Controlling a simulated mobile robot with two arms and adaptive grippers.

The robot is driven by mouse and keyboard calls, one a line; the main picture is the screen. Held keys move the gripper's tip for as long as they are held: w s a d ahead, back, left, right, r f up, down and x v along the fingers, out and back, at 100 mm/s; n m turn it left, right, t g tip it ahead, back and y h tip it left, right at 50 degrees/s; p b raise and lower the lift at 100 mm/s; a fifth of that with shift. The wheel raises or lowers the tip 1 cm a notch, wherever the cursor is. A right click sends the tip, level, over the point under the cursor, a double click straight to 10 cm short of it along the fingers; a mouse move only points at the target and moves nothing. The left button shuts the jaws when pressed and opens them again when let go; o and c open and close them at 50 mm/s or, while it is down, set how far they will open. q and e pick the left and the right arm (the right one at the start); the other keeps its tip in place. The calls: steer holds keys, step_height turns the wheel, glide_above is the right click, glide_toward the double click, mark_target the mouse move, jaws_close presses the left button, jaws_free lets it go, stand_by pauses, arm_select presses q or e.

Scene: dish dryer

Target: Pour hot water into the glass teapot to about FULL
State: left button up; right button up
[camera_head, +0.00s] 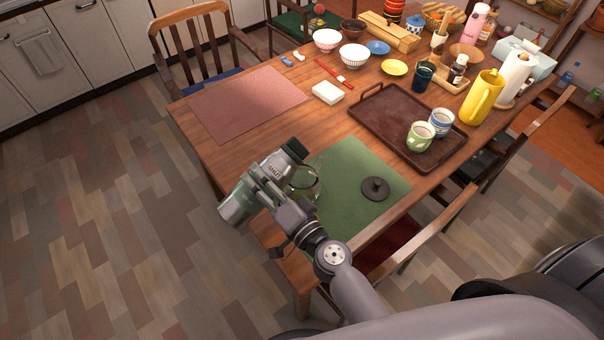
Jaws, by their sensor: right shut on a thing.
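My right gripper (263,186) is shut around the middle of a grey-green flask with a black top (236,206). The flask is tilted over, its black end at the upper right, over the table's near-left edge, and its base end at the lower left. The glass teapot (307,182) is on the green mat just right of the flask. It is clear and partly hidden by my gripper and wrist, so its water level cannot be told. A dark round lid (375,189) lies on the mat to the right. No water stream can be made out. My left gripper is not in view.
The green mat (350,160) lies on the wooden table. A brown tray (385,115) with two cups (421,136) is behind it, and a yellow jug (482,97) stands further right. A pink mat (245,105) lies bare at left. Chairs surround the table.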

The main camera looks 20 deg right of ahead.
steer(key=shift+m, duration=0.8)
stand_by(0.7)
steer(key=shift+w+d+m, duration=0.2)
steer(key=shift+d+m, duration=0.3)
steer(key=shift+m, duration=0.4)
stand_by(2.9)
steer(key=shift+d+f+m, duration=0.15)
steer(key=shift+f+m, duration=0.05)
steer(key=shift+m, duration=0.4)
stand_by(2.1)
